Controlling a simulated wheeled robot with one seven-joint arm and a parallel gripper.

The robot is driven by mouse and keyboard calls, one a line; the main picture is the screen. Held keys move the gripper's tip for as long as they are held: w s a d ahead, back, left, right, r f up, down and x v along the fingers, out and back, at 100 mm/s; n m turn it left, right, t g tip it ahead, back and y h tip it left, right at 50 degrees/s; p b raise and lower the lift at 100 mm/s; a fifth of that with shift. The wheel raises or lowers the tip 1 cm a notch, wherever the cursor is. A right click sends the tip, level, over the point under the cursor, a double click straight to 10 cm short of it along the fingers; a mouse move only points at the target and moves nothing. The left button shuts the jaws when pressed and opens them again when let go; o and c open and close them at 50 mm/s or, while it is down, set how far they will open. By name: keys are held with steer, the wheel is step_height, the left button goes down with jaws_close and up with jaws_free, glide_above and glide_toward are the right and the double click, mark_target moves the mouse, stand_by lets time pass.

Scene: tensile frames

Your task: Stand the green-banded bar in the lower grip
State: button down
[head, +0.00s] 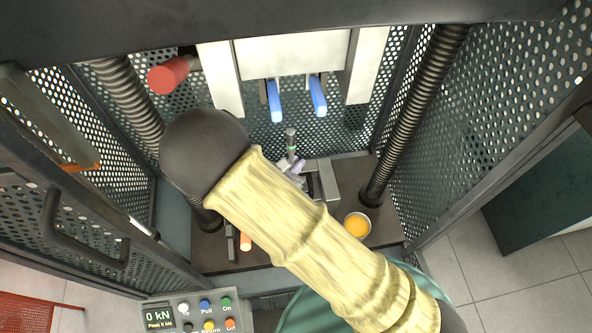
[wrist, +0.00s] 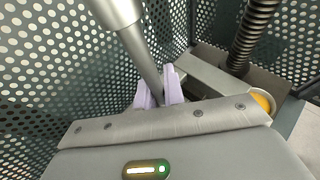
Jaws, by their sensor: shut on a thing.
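The green-banded bar (head: 291,144) stands roughly upright, with its grey top and green band showing above my gripper (head: 292,168). In the wrist view the bar (wrist: 138,50) runs down between the lilac fingertips of my gripper (wrist: 159,88), which are shut on it. The green band does not show there. The lower grip (head: 329,181) is a grey metal block just right of and below the fingers, partly behind my arm. The bar's lower end is hidden, so I cannot tell whether it sits in the grip.
Two blue handles (head: 297,98) hang from the upper grip above the bar. A red knob (head: 169,76) is at upper left. Ribbed columns (head: 415,115) and perforated guards flank the space. A bowl with yellow contents (head: 357,226) and an orange handle (head: 246,243) are near the front.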

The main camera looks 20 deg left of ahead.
steer(key=shift+s, duration=0.1)
steer(key=shift+d+f+p, duration=0.1)
steer(key=shift+f+p, duration=0.7)
steer(key=shift+f, duration=1.25)
steer(key=shift+f, duration=0.2)
steer(key=c, duration=1.8)
jaws_free()
steer(key=shift+r, duration=0.2)
